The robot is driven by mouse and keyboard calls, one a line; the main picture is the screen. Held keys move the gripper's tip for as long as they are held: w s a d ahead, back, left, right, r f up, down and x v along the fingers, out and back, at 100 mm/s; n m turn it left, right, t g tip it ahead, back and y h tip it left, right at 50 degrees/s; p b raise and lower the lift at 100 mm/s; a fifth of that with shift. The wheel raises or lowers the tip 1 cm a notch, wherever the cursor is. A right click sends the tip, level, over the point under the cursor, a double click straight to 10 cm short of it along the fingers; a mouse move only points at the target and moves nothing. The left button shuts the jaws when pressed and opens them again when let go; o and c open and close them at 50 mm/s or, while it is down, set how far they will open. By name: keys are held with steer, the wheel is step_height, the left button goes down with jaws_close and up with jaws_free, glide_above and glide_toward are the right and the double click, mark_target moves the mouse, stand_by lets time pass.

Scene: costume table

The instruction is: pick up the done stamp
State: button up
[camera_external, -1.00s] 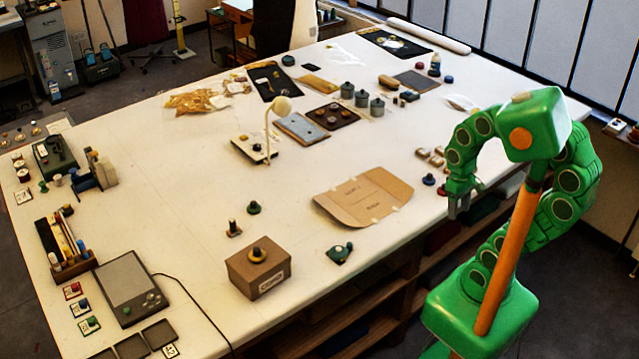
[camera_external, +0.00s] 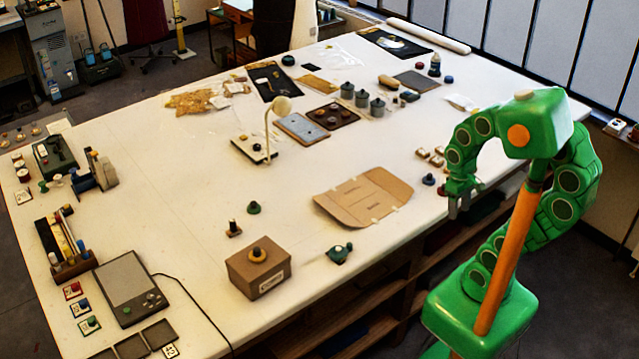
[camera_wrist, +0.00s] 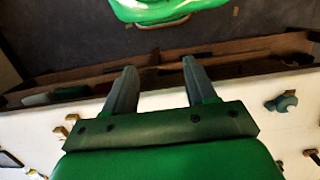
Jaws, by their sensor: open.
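My gripper (camera_external: 460,208) hangs at the right edge of the table, its fingers pointing down and apart with nothing between them. In the wrist view my gripper (camera_wrist: 159,72) shows two spread grey fingers over the table edge. I cannot read the word "done" on any stamp. Candidates include a small dark-handled stamp on a wooden base (camera_external: 234,229) left of the table's middle, and small red (camera_external: 72,290), blue (camera_external: 81,307) and green (camera_external: 90,325) pieces on labelled cards at the near left. All are far from my gripper.
A brown cardboard sheet (camera_external: 365,196) lies left of my gripper. Small blocks (camera_external: 430,156) and a dark blue knob (camera_external: 429,179) sit close by. A cardboard box (camera_external: 259,272) and a teal piece (camera_external: 340,253) stand nearer the front. Open shelves (camera_external: 385,300) lie under the table.

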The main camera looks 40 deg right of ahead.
steer(key=w+a+r+m+y, duration=0.1)
steer(key=w+a+m+y, duration=0.75)
steer(key=w+a, duration=2.05)
steer(key=w+a+f+m+y, duration=0.3)
steer(key=w+a+f+m, duration=0.1)
steer(key=w+a, duration=0.7)
steer(key=m+t+y, duration=0.2)
steer(key=m+t, duration=0.1)
steer(key=m, duration=0.3)
glide_toward(229, 232)
steer(key=shift+s+a+r, duration=0.2)
steer(key=shift+a+r, duration=0.8)
steer(key=shift+a, duration=0.05)
steer(key=shift+w+a+f+m, duration=0.15)
steer(key=shift+a+f+m, duration=0.05)
steer(key=shift+a+m, duration=0.05)
steer(key=shift+f+x, duration=0.1)
steer(key=shift+x, duration=1.75)
steer(key=shift+f+x, duration=0.15)
steer(key=shift+x, duration=1.7)
steer(key=shift+w+d, duration=0.1)
steer(key=shift+d, duration=0.05)
jaws_close()
